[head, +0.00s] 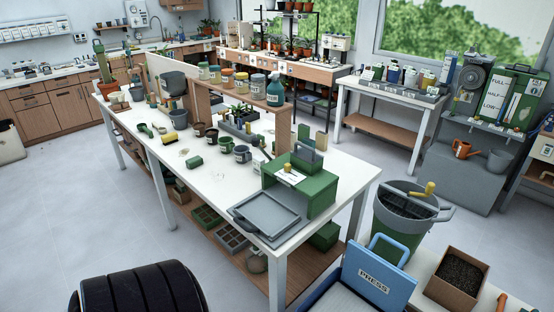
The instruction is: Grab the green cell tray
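A green tray (207,217) that appears divided into cells lies on the wooden lower shelf of the white workbench, partly shaded by the tabletop. A grey cell tray (232,238) lies just in front and to the right of it on the same shelf. Neither of my grippers is in view, so nothing shows of what they hold.
The white workbench (170,158) carries pots, jars, a grey flat tray (270,214) and a green box (318,190). Its legs flank the shelf (262,284). Clear floor (90,220) lies left of the bench.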

